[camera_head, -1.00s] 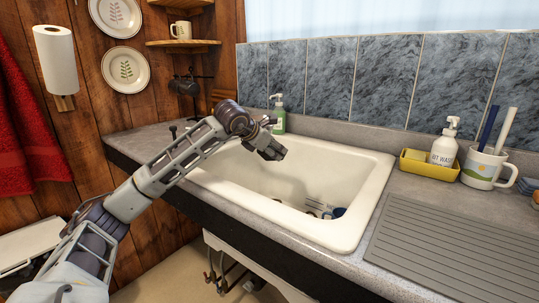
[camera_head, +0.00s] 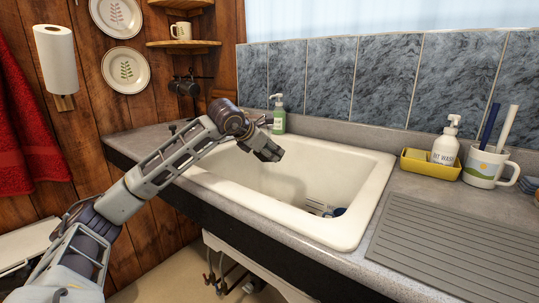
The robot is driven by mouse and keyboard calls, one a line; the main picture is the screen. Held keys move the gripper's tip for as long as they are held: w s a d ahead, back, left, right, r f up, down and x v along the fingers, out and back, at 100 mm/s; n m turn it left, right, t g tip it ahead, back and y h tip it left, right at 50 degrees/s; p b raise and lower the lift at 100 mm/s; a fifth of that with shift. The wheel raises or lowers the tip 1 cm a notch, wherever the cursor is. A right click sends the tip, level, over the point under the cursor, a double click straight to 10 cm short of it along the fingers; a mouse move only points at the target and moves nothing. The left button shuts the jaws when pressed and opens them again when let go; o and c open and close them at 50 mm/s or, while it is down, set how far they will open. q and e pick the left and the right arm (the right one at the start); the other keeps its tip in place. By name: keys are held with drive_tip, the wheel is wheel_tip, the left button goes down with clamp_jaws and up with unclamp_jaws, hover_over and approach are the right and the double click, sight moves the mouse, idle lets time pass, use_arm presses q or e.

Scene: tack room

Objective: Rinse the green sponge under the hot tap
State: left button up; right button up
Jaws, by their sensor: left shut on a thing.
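My left gripper (camera_head: 268,152) is over the left back part of the white sink (camera_head: 352,232), its fingers pointing to the right. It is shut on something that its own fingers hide. I cannot make out the green sponge in this view, and I cannot tell whether it is what the fingers hold. No hot tap can be made out and no running water shows. A small dark fixture (camera_head: 173,129) stands on the counter left of the sink, partly behind my arm. My right gripper is not in view.
A blue item (camera_head: 338,211) and other things lie in the sink. A green soap bottle (camera_head: 279,117) stands behind it. To the right are a yellow caddy (camera_head: 425,168), a white pump bottle (camera_head: 446,145), a mug (camera_head: 482,168) with brushes, and a bare ribbed drainboard (camera_head: 450,245).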

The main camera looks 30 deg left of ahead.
use_arm(q)
drive_tip(key=shift+s+b, duration=0.45)
drive_tip(key=shift+s, duration=0.3)
drive_tip(key=shift+w+p, duration=0.8)
drive_tip(key=shift+w, duration=0.15)
idle(1.1)
idle(0.7)
drive_tip(key=s+d+b, duration=0.2)
drive_tip(key=s+d, duration=0.4)
drive_tip(key=s, duration=0.1)
drive_tip(key=shift+s+d+b, duration=0.25)
drive_tip(key=shift+s+b, duration=0.05)
drive_tip(key=shift+b, duration=0.05)
idle(0.8)
idle(0.4)
